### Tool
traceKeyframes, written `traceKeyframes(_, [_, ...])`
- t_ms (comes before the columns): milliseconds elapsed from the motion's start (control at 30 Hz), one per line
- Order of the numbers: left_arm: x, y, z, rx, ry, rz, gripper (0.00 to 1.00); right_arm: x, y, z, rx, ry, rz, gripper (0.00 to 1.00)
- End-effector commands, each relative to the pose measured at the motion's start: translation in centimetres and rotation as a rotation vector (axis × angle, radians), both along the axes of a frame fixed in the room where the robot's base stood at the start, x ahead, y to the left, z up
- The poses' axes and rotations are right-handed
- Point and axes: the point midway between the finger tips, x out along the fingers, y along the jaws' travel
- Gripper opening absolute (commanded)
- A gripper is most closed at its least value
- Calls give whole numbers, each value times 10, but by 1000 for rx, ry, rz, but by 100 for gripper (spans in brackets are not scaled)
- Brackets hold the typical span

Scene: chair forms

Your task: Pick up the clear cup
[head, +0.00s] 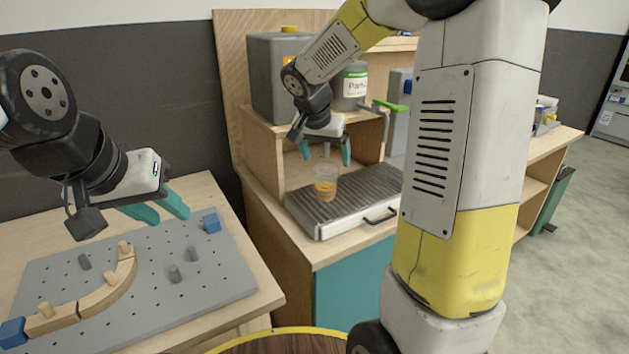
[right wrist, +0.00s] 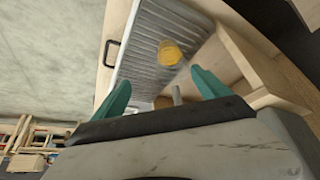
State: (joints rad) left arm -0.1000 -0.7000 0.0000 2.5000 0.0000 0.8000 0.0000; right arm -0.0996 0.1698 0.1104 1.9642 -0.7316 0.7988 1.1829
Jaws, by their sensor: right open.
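The clear cup (head: 326,184) stands upright on the ridged grey drip tray (head: 365,185) and holds an amber liquid. It also shows in the right wrist view (right wrist: 170,54), ahead of the fingertips. My right gripper (head: 325,152) is open, with teal fingers pointing down just above the cup. Its fingers also show apart and empty in the right wrist view (right wrist: 160,90). The cup is not between them. My left gripper (head: 158,207) is at the left over the pegboard table, its two teal fingers visible with a gap between the tips.
A wooden shelf (head: 262,150) stands behind with a grey container (head: 275,75) and a labelled canister (head: 354,85). A grey pegboard (head: 150,285) holds curved wooden pieces and pegs at left.

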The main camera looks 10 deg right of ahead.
Motion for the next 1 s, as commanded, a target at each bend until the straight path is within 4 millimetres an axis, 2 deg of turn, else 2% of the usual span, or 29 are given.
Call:
traceKeyframes(33, [0, 0, 0, 0, 0, 0, 36, 14, 3, -10, -5, -3, -21, 86])
traceKeyframes(100, [0, 0, 0, 0, 0, 0, 36, 28, 5, -19, -7, -16, -51, 86])
traceKeyframes(200, [0, 0, 0, 0, 0, 0, 36, 39, 6, -26, -9, -28, -75, 86])
traceKeyframes(567, [0, 0, 0, 0, 0, 0, 36, 55, -3, -55, -9, -32, -88, 86])
traceKeyframes(800, [0, 0, 0, 0, 0, 0, 36, 68, -15, -86, -9, -31, -89, 86])
traceKeyframes(1000, [0, 0, 0, 0, 0, 0, 36, 74, -18, -96, -8, -34, -87, 86])
